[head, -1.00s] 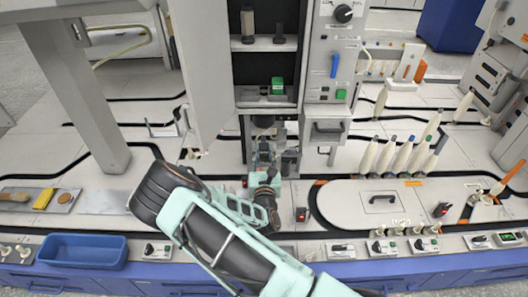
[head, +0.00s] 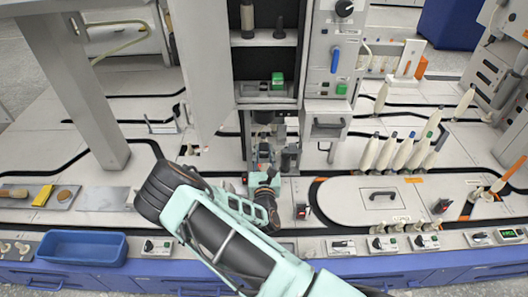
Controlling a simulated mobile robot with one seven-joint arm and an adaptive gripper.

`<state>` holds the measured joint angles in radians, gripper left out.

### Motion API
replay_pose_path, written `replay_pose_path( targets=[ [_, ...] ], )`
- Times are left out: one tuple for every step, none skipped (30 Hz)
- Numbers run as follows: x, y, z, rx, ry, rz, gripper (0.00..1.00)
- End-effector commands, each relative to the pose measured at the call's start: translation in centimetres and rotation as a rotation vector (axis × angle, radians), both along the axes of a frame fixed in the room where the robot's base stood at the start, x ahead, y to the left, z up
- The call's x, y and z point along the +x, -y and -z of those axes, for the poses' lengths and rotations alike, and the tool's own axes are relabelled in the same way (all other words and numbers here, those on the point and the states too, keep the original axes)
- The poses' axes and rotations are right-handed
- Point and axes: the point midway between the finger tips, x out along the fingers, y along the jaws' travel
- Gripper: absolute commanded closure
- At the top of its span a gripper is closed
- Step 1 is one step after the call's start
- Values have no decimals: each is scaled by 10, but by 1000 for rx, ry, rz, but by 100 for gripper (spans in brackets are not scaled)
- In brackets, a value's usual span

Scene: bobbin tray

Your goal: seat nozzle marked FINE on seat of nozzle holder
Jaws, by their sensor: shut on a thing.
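My gripper (head: 264,150) is small in the head view. It points away from me, low in front of the tall grey cabinet and just under its open bay. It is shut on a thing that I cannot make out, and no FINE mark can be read. A dark part (head: 262,116) hangs under the bay, just beyond the gripper; I cannot tell whether it is the nozzle holder or whether they touch. In the bay, a dark upright piece (head: 247,20) and a shorter dark piece (head: 279,30) stand on the shelf. A green block (head: 277,80) sits below them.
The open cabinet door (head: 200,70) stands left of the bay. Several cream bobbins (head: 387,152) stand at right, behind a round-ended plate with a black handle (head: 383,194). A blue tray (head: 84,247) lies front left.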

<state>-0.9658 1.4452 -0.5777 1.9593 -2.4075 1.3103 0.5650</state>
Motion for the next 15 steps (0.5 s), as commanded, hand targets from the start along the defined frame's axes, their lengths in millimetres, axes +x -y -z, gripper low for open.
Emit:
replay_pose_path(
  targets=[
    [0, 0, 0, 0, 1, 0, 99],
    [0, 0, 0, 0, 1, 0, 99],
    [0, 0, 0, 0, 1, 0, 99],
    [0, 0, 0, 0, 1, 0, 73],
    [0, 0, 0, 0, 1, 0, 69],
    [0, 0, 0, 0, 1, 0, 65],
    [0, 0, 0, 0, 1, 0, 62],
    [0, 0, 0, 0, 1, 0, 58],
    [0, 0, 0, 0, 1, 0, 54],
    [0, 0, 0, 0, 1, 0, 54],
    [0, 0, 0, 0, 0, 0, 54],
    [0, 0, 0, 0, 0, 0, 54],
    [0, 0, 0, 0, 0, 0, 54],
    [0, 0, 0, 0, 0, 0, 54],
    [0, 0, 0, 0, 0, 0, 54]
  ],
)
